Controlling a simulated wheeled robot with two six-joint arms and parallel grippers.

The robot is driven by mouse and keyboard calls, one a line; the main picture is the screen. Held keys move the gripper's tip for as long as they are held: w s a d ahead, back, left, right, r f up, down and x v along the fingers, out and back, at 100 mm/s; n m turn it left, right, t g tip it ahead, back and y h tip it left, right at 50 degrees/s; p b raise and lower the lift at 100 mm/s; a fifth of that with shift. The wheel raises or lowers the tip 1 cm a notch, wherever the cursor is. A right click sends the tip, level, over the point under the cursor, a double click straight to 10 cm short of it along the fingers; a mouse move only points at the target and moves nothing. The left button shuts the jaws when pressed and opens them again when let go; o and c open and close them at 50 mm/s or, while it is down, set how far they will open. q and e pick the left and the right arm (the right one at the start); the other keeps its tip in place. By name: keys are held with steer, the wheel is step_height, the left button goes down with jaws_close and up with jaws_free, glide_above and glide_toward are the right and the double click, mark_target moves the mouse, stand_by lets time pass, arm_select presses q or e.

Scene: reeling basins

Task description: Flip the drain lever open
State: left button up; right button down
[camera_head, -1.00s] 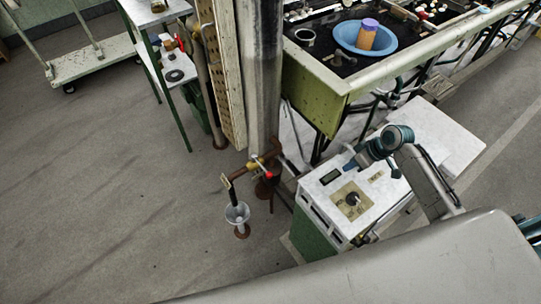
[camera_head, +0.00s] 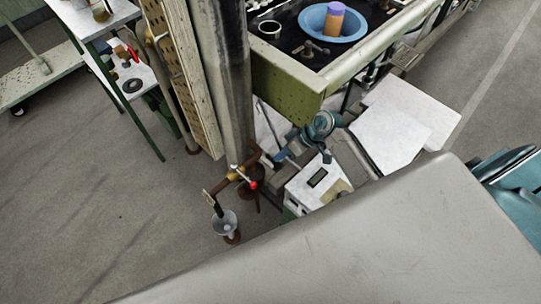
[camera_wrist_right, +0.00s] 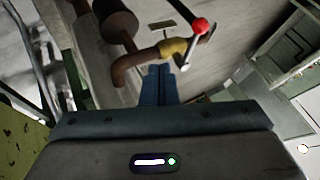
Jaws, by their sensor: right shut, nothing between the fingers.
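The drain lever (camera_head: 252,184) has a red ball knob and sits on a yellow valve on a rusty pipe low beside the steel column. In the right wrist view the red knob (camera_wrist_right: 200,26) and its thin metal bar stand beside the yellow valve body (camera_wrist_right: 173,48). My right gripper (camera_head: 280,157) is shut and empty, just right of the pipe and valve. In the wrist view its blue fingertips (camera_wrist_right: 158,70) point at the pipe near the valve, with the knob up and to the right. Contact cannot be told. My left gripper is not in view.
A white-topped control box (camera_head: 313,184) stands under my right arm. A green basin (camera_head: 288,82) holding a blue bowl (camera_head: 312,24) is above it. A small funnel cup (camera_head: 226,222) is below the pipe's outlet. Open floor (camera_head: 90,215) lies to the left.

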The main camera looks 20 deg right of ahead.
mark_target(244, 176)
arm_select(q)
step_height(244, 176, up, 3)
steer(key=p, duration=0.3)
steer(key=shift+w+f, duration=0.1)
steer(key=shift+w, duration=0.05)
arm_select(e)
steer(key=a+f, duration=0.5)
steer(key=a, duration=0.4)
steer(key=shift+w+f, duration=0.2)
steer(key=shift+f, duration=0.2)
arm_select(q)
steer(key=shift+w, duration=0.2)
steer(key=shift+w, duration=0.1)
